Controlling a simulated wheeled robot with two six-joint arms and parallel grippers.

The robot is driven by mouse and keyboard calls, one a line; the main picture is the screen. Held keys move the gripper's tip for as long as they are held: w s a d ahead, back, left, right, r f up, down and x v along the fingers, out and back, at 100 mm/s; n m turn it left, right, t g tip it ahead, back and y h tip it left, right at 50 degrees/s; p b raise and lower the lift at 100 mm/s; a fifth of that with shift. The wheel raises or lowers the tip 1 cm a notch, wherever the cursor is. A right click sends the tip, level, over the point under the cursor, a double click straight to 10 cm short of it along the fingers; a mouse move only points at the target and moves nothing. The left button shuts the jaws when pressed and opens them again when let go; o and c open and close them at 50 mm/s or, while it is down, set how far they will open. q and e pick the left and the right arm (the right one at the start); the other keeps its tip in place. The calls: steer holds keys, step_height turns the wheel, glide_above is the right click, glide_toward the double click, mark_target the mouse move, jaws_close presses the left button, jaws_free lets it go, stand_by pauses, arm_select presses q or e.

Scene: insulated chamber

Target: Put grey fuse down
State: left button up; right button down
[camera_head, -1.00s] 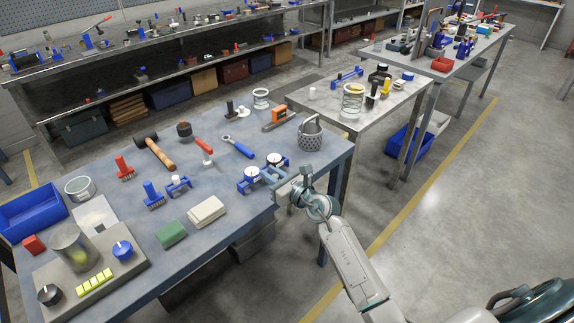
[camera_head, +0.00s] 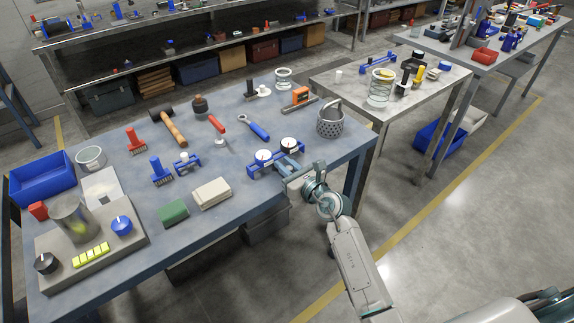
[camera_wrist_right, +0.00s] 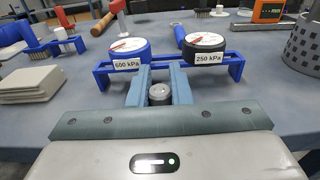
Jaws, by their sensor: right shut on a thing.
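My right gripper (camera_head: 289,167) is low over the front right part of the blue-grey workbench (camera_head: 240,197), close in front of a blue gauge stand (camera_head: 262,168). In the right wrist view its jaws (camera_wrist_right: 159,88) are shut on a small round grey thing, the grey fuse (camera_wrist_right: 160,93), seen end-on. The fuse is hidden in the head view. I cannot tell whether it touches the bench. My left gripper is not in view.
The stand bears a 600 kPa gauge (camera_wrist_right: 127,47) and a 250 kPa gauge (camera_wrist_right: 204,44). A perforated grey basket (camera_head: 331,120) stands to the right. White pads (camera_head: 211,193) and a green block (camera_head: 173,212) lie left. Some bare bench lies between the tools.

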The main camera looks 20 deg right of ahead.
steer(key=c, duration=1.6)
jaws_free()
steer(key=shift+f, duration=0.15)
steer(key=shift+o, duration=1.4)
steer(key=shift+w+d+f, duration=0.1)
steer(key=shift+w+d, duration=0.05)
steer(key=shift+d, duration=0.1)
steer(key=shift+a, duration=0.1)
steer(key=shift+r, duration=0.35)
steer(key=shift+s+f, duration=0.1)
steer(key=shift+s, duration=0.3)
steer(key=v, duration=1.1)
steer(key=shift+s, duration=0.15)
